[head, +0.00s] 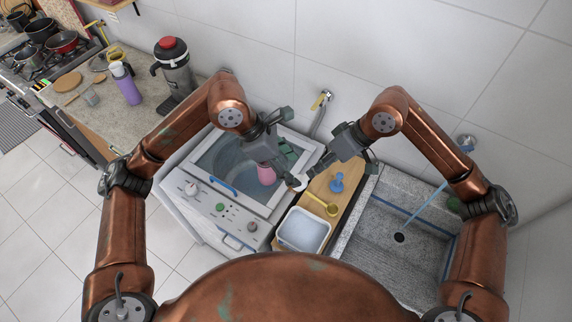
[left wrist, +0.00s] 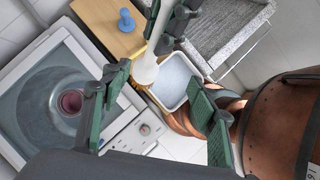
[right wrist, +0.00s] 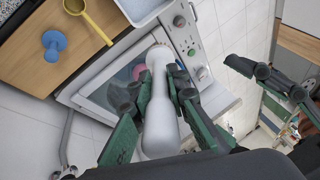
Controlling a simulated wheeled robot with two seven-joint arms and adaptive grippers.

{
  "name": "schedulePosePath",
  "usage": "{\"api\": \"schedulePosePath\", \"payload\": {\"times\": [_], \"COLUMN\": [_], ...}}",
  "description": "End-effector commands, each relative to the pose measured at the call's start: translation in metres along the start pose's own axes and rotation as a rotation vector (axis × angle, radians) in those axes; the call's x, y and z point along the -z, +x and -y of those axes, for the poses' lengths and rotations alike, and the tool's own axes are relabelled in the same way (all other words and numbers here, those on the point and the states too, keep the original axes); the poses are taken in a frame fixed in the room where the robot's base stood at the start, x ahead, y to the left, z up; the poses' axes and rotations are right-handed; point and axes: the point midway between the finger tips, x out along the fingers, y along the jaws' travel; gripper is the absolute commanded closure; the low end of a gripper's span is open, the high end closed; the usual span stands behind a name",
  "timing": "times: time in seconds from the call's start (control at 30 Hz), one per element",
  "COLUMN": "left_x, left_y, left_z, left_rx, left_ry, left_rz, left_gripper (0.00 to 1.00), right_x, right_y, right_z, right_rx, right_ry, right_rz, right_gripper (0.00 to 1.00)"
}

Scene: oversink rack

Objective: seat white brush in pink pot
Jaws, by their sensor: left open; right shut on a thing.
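The white brush (right wrist: 160,115) is held between the fingers of my right gripper (right wrist: 155,100). It also shows in the left wrist view (left wrist: 148,62) and as a small white end in the head view (head: 299,183). My left gripper (left wrist: 160,108) is open and empty, above the washer's right side, close to my right gripper.
The washer (head: 205,205) has a blue handle and knobs. Right of it, a wooden board (head: 345,205) holds a blue knobbed object (head: 337,182), a yellow scoop (head: 320,203) and a white basin (head: 302,232). A grey stone sink (head: 420,222) lies further right. My grippers are close together.

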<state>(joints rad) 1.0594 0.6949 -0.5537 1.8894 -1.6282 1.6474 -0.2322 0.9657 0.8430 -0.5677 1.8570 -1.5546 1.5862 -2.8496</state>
Motion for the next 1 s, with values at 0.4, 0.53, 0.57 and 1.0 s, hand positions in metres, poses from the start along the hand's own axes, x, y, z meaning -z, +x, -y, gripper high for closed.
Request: {"api": "schedulePosePath", "payload": {"times": [0.4, 0.53, 0.57, 1.0], "left_x": [0.019, 0.022, 0.023, 0.029], "left_y": [0.030, 0.054, 0.060, 0.117], "left_z": [-0.011, -0.013, -0.013, -0.020], "left_rx": [-0.093, -0.093, -0.092, -0.095], "left_ry": [0.039, 0.037, 0.036, 0.037], "left_rz": [-0.124, -0.122, -0.123, -0.121], "left_gripper": [0.46, 0.46, 0.46, 0.46], "right_x": [0.000, 0.000, 0.000, 0.000], "right_y": [0.000, 0.000, 0.000, 0.000], "right_z": [0.000, 0.000, 0.000, 0.000], "right_rx": [0.000, 0.000, 0.000, 0.000], "right_ry": [0.000, 0.000, 0.000, 0.000], "right_rz": [0.000, 0.000, 0.000, 0.000], "right_gripper": [1.00, 1.00, 1.00, 1.00]}}
